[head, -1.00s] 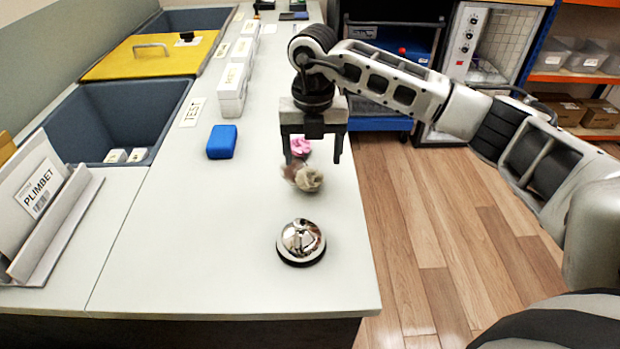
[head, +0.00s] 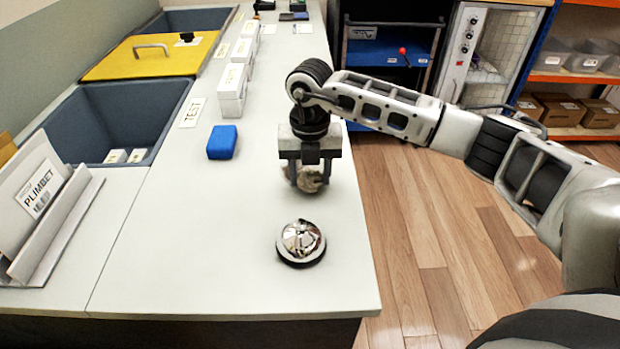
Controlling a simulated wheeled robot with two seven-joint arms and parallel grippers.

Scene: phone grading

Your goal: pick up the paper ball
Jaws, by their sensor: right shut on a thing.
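The paper ball (head: 311,181) is a crumpled beige-brown lump on the light counter, behind the silver bell. My right gripper (head: 308,184) points down over it, with its fingers shut around the ball. The fingers hide part of the ball. I cannot tell whether the ball touches the counter. The pink crumpled thing seen earlier behind the ball is hidden by the gripper. My left gripper is not in view.
A silver bell (head: 301,241) stands just in front of the ball. A blue block (head: 222,142) lies to the left. White boxes (head: 232,88), a sunken grey bin (head: 88,118) and a yellow lid (head: 150,58) are farther left.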

